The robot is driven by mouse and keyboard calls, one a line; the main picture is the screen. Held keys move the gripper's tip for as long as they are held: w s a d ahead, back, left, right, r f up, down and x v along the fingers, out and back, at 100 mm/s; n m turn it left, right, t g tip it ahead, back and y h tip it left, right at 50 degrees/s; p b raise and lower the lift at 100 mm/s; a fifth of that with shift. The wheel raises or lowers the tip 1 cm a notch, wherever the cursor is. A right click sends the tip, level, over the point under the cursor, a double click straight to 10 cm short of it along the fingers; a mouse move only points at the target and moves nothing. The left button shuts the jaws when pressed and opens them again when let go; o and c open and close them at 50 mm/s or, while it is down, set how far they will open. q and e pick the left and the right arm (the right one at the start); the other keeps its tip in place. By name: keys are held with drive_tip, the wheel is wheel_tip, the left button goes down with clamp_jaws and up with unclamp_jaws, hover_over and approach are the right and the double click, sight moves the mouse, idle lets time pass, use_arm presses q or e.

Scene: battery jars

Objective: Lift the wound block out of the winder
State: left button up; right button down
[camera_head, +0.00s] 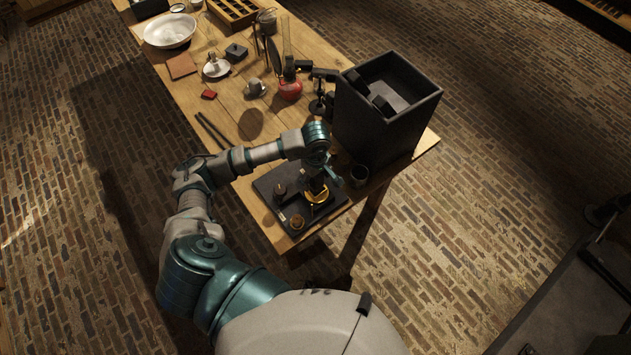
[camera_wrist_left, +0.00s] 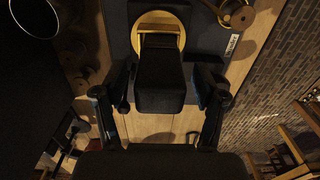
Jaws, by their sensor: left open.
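The winder is a dark board (camera_head: 268,184) on the near end of the table, with a round brass piece (camera_head: 317,194) and smaller knobs on it. A dark block (camera_wrist_left: 160,80) stands over the brass disc (camera_wrist_left: 161,18) in the left wrist view. In the head view my gripper largely hides the block. My left gripper (camera_head: 321,177) points down over the brass piece. In the left wrist view its open fingers (camera_wrist_left: 163,88) stand on either side of the block, with a gap visible on each side. My right gripper is in neither view.
A tall black open box (camera_head: 383,128) stands close to the right of my left gripper. A red flask (camera_head: 290,88), a small cup (camera_head: 255,87) and two dark rods (camera_head: 211,130) lie farther back.

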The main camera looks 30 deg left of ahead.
use_arm(q)
drive_tip(key=shift+d+f, duration=0.25)
drive_tip(key=shift+f, duration=0.35)
drive_tip(key=shift+a, duration=0.2)
clamp_jaws()
